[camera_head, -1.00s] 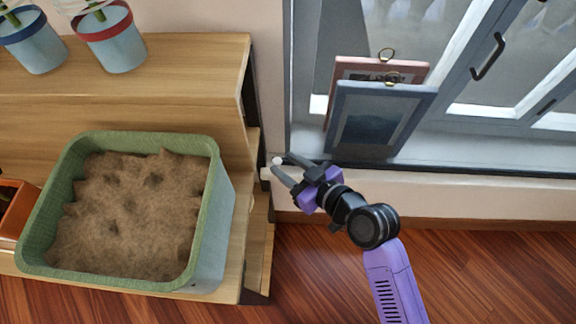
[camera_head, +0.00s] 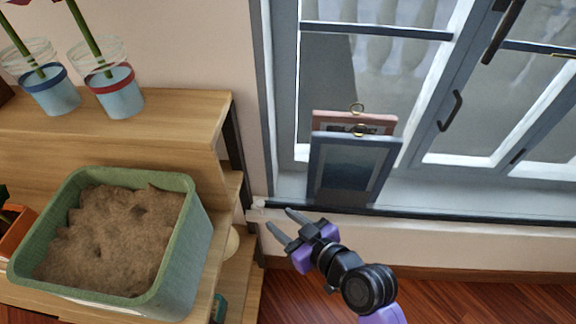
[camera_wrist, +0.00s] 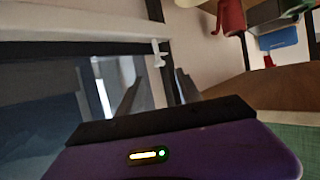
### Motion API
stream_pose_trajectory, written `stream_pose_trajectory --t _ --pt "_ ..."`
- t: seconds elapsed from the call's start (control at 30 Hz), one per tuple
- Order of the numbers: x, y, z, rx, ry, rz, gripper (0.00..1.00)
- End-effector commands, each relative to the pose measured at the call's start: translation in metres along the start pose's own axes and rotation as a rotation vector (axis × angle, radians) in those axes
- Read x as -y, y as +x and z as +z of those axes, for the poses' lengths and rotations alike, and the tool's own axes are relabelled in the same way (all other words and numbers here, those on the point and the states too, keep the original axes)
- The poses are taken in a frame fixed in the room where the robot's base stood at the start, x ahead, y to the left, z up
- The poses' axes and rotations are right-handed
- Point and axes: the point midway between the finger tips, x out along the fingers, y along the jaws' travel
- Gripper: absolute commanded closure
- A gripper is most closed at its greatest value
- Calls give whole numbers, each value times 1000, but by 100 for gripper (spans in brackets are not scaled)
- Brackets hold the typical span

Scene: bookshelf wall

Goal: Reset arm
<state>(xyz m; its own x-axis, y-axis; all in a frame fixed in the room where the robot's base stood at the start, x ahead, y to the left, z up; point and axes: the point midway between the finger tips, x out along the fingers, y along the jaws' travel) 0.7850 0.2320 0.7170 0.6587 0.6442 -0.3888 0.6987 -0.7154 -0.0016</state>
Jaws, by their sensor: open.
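My gripper (camera_head: 283,223) is open in the head view, with its two dark fingers apart and nothing between them. It is in front of the window sill, to the right of the shelf and below the picture frames. In the wrist view my gripper (camera_wrist: 155,88) shows its fingers apart, with a small white object (camera_wrist: 158,54) beyond them that I cannot identify. A small white thing (camera_head: 257,205) also shows near the sill corner in the head view.
A wooden stepped shelf (camera_head: 160,118) holds a green planter of soil (camera_head: 195,225) and two flower pots (camera_head: 118,93) on the left. A blue picture frame (camera_head: 350,165) and a pink one (camera_head: 330,118) lean by the window. The floor (camera_head: 480,290) at lower right is clear.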

Motion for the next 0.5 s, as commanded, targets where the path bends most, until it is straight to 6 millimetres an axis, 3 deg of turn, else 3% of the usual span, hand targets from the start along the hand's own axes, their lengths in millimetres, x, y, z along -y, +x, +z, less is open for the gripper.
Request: stream_pose_trajectory --t 0.27,0.37,0.5 --pt "-4 0 -4 -18 37 18 58" --pt "-17 -4 -26 -81 64 77 58" --pt "-31 -36 -44 -177 72 182 58"
